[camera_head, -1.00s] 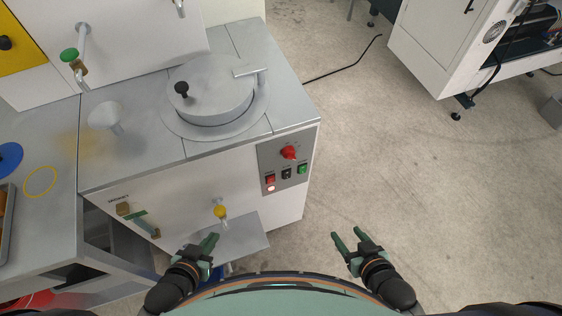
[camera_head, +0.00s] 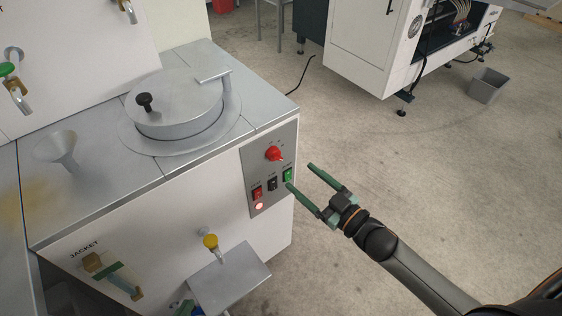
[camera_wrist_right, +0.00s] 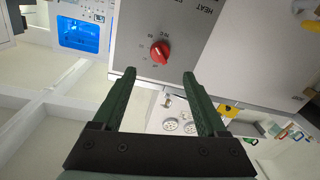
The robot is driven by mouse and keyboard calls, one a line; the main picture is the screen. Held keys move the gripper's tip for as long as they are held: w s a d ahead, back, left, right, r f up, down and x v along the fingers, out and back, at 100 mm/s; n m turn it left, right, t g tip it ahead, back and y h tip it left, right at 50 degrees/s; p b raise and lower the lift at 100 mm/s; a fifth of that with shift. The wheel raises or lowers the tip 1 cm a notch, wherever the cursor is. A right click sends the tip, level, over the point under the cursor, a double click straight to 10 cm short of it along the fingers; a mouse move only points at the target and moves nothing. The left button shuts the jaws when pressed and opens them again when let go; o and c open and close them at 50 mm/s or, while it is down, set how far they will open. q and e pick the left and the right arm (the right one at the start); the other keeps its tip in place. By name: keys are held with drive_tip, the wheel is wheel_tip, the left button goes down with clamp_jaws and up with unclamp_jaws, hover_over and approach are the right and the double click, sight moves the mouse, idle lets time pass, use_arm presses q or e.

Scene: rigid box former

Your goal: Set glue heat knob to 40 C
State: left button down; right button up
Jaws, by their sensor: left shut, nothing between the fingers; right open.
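The red heat knob (camera_head: 274,153) is at the top of the grey control panel (camera_head: 262,176) on the machine's front. In the right wrist view the knob (camera_wrist_right: 160,52) has a dial with small numbers around it, too small to read surely. My right gripper (camera_head: 300,177) is open and empty, with its fingers toward the panel. In the wrist view the knob lies just beyond and between its fingertips (camera_wrist_right: 159,75), apart from them. My left gripper (camera_head: 187,307) shows only its green fingertips at the bottom edge, shut and empty, below the yellow-handled tap (camera_head: 210,242).
Below the knob are a red switch (camera_head: 257,193), a black switch (camera_head: 272,184) and a green switch (camera_head: 287,175). A round lidded pot (camera_head: 178,108) and a funnel (camera_head: 58,150) are on top. The floor at right is open, with a grey bin (camera_head: 487,85) farther back.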

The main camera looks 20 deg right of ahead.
sight(279, 159)
drive_tip(key=b+x, duration=0.1)
drive_tip(key=x, duration=0.8)
drive_tip(key=shift+s, duration=0.1)
clamp_jaws()
idle(0.4)
